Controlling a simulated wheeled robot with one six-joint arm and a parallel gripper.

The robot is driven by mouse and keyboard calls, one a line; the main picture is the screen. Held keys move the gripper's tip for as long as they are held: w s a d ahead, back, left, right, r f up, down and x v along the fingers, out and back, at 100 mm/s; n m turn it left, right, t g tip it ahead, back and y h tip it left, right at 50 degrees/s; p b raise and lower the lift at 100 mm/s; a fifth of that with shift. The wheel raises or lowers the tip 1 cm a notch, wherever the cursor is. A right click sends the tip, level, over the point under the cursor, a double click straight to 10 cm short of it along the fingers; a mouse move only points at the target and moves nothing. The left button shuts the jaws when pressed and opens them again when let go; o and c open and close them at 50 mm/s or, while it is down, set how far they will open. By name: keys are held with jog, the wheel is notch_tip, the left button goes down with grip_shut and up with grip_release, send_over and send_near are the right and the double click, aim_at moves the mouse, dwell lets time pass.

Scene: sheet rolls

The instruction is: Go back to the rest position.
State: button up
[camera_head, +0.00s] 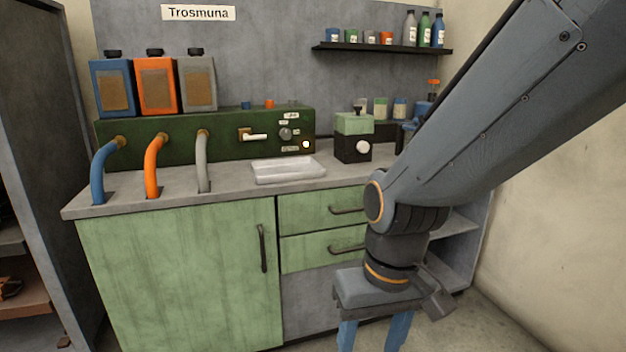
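My arm comes in from the upper right and bends down in front of the right part of the counter. My gripper (373,335) points down at the bottom of the view, in front of the lower cabinet. Its two blue fingers stand apart with nothing seen between them. The fingertips are cut off by the lower edge of the picture. The arm hides part of the right end of the counter and the shelves below it.
A counter (225,183) with green doors and drawers (322,210) stands ahead. On it are a dark green machine (180,135), a white tray (288,170) and a small green-and-black device (353,137). A dark rack (30,130) stands left, a wall (560,180) right. Bare floor shows lower right.

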jog(key=s+d+r+m+h+p, duration=0.1)
jog(key=s+d+r+m+p, duration=0.1)
jog(key=d+r+p, duration=0.8)
notch_tip(320, 180, up, 2)
jog(key=p, duration=0.5)
jog(key=shift+s+d+r+m, duration=0.2)
jog(key=shift+d+m, duration=0.1)
jog(key=shift+d, duration=0.1)
jog(key=shift+w, duration=0.1)
